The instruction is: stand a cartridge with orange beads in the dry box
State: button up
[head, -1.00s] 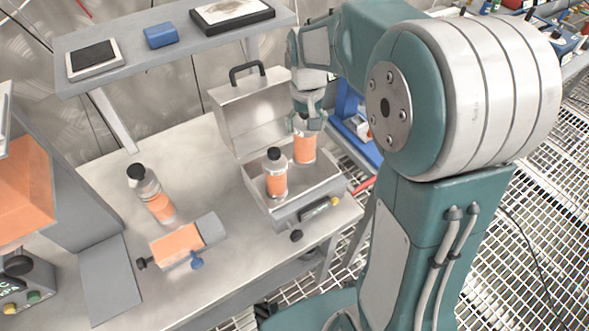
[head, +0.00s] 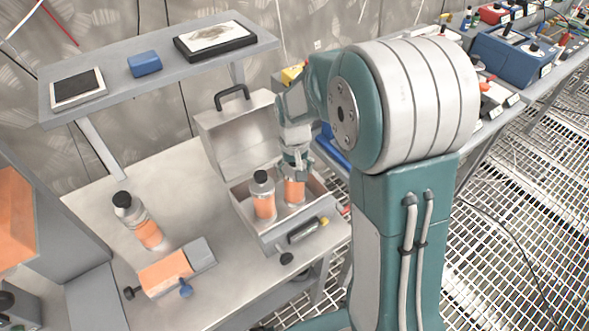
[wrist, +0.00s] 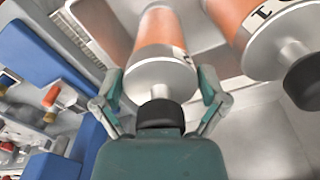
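The dry box (head: 268,238) stands at the table's right end with its lid (head: 240,142) open. One cartridge with orange beads (head: 263,198) stands upright in its left part. My gripper (head: 295,160) is shut on a second orange-bead cartridge (head: 294,190), held upright in the box just right of the first. In the wrist view, the fingers flank the held cartridge's pale collar (wrist: 160,78); the other cartridge (wrist: 268,40) is at right. I cannot tell whether the held one touches the box floor.
An orange-sided block with knobs (head: 165,273) lies at the table's front. A raised shelf (head: 120,80) holds a tablet (head: 78,88), a blue case (head: 144,64) and a black-framed tray (head: 215,42). A blue bin (wrist: 40,55) is beside the box. Mid-table is partly clear.

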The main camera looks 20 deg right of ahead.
jog(key=shift+a, duration=0.3)
notch_tip(320, 180, up, 12)
jog(key=shift+d+r, duration=0.1)
jog(key=s+r+t, duration=0.2)
jog(key=s, duration=0.8)
jog(key=s+r+n+t, duration=0.1)
jog(key=s+r+t, duration=0.2)
jog(key=s, duration=0.8)
jog(key=shift+t, duration=0.3)
jog(key=shift+r, duration=0.15)
